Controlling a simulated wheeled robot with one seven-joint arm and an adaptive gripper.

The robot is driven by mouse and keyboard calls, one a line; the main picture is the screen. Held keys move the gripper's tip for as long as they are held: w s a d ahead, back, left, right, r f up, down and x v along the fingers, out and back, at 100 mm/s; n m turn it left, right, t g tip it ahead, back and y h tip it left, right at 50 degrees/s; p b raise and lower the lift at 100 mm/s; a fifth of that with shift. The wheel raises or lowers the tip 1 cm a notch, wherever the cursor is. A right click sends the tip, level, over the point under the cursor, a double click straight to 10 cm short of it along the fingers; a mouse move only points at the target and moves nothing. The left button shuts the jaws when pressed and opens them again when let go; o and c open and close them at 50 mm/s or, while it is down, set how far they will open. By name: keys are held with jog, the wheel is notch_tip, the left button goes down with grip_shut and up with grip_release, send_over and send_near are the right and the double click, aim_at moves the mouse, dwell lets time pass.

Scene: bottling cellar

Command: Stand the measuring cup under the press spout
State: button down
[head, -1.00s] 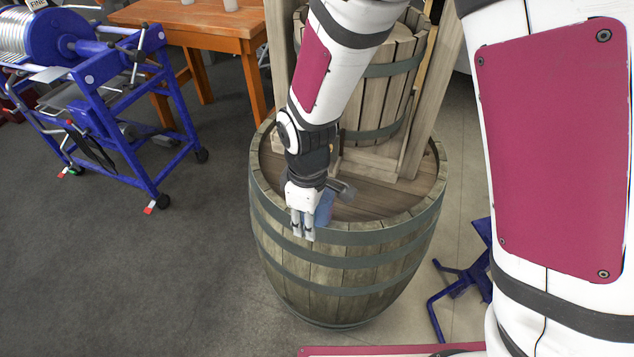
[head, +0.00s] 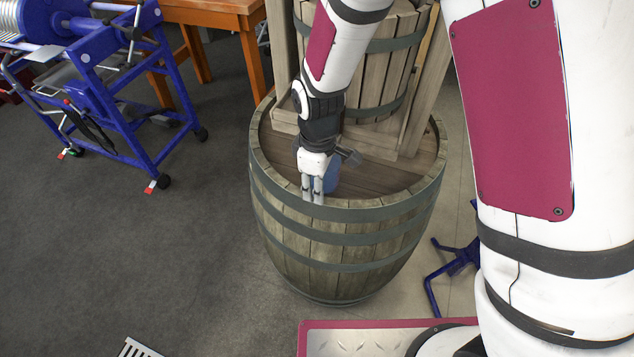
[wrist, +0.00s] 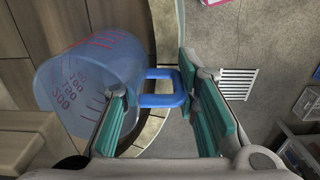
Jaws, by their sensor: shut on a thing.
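The measuring cup is a translucent blue cup with red markings, large at left in the wrist view (wrist: 85,85) and partly hidden behind my gripper in the head view (head: 332,178). My gripper (wrist: 160,90) is shut on its blue handle, which shows between the green-padded fingers. In the head view my gripper (head: 313,190) is above the front rim of the barrel, with the cup just inside that rim. I cannot tell whether the cup touches the barrel top. The press (head: 385,60), a slatted wooden basket in a timber frame, stands behind on the barrel. I cannot make out its spout.
The barrel (head: 345,235) has a raised rim around its wooden top, with bare boards right of my gripper. A blue wheeled machine (head: 110,95) and an orange table (head: 215,12) stand at left. A blue metal stand (head: 450,270) is at right. A floor grate (head: 137,348) lies in front.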

jog(key=shift+f, duration=0.35)
jog(key=c, duration=1.5)
grip_release()
